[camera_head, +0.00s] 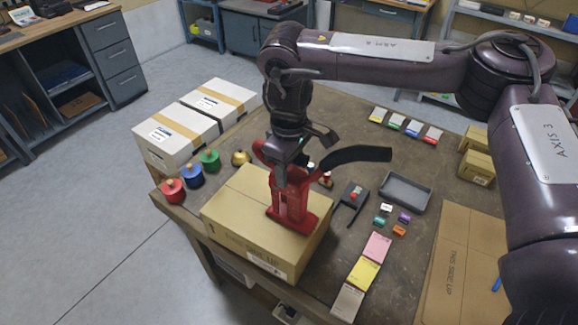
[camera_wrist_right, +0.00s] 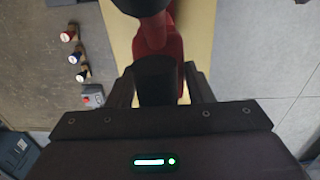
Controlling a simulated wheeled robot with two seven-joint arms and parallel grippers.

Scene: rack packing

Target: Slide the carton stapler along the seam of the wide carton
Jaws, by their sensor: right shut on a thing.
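The carton stapler (camera_head: 291,208), red with a black curved handle, stands upright with its red base on top of the wide carton (camera_head: 232,208). The carton is brown, closed, and sits at the table's front-left part. My right gripper (camera_head: 284,172) is above the carton, shut on the stapler's upper part. In the right wrist view the fingers (camera_wrist_right: 158,88) close around a dark part of the stapler, its red body (camera_wrist_right: 160,45) beyond. The carton top (camera_wrist_right: 200,28) shows behind it. The seam under the stapler is hidden. My left gripper is not in view.
White cartons (camera_head: 165,142) with tan tape stand behind left. Red, blue and green knobbed pieces (camera_head: 191,174) sit left of the carton. Right of it are a black tool (camera_head: 350,204), a grey tray (camera_head: 404,193) and coloured pads (camera_head: 362,273). A flat brown carton sheet (camera_head: 455,255) lies at right.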

